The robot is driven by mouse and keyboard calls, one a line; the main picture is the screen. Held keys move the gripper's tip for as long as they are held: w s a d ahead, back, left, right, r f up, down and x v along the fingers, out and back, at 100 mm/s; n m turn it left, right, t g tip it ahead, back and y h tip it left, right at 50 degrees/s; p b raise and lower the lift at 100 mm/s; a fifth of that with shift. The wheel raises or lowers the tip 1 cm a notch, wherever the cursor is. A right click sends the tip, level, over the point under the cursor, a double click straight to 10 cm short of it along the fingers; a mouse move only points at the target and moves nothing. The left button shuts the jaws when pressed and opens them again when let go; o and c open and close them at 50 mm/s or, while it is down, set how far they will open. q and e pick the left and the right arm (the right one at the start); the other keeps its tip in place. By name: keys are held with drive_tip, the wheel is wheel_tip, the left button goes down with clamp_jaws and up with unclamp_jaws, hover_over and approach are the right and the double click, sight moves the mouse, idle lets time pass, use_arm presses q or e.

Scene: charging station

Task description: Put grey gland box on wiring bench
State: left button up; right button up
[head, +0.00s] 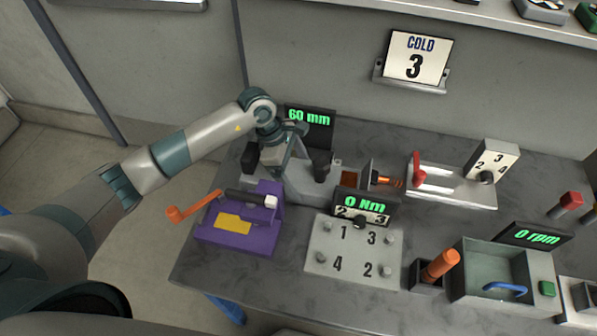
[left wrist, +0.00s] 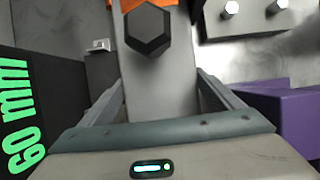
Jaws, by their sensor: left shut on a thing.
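A grey block with a black hexagonal fitting on top, apparently the grey gland box (head: 307,182), is at the back left of the dark grey bench top (head: 200,262), in front of the 60 mm display. It also shows in the left wrist view (left wrist: 160,85), between my fingers. My left gripper (head: 285,165) points down and is shut on this grey block. The gripper partly hides the block in the head view, and its underside is hidden, so I cannot tell what it rests on. No part marked as the wiring bench is readable. My right gripper is not in view.
A purple fixture (head: 238,236) with an orange handle stands front left of the gripper. The 60 mm display (head: 309,118) is close behind. A numbered plate (head: 352,252), the 0 Nm display (head: 362,204) and a grey slide fixture (head: 455,190) stand to the right, with a tray (head: 468,290) beyond.

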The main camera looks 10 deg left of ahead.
use_arm(q)
drive_tip(key=shift+f, duration=0.15)
drive_tip(key=o, duration=1.2)
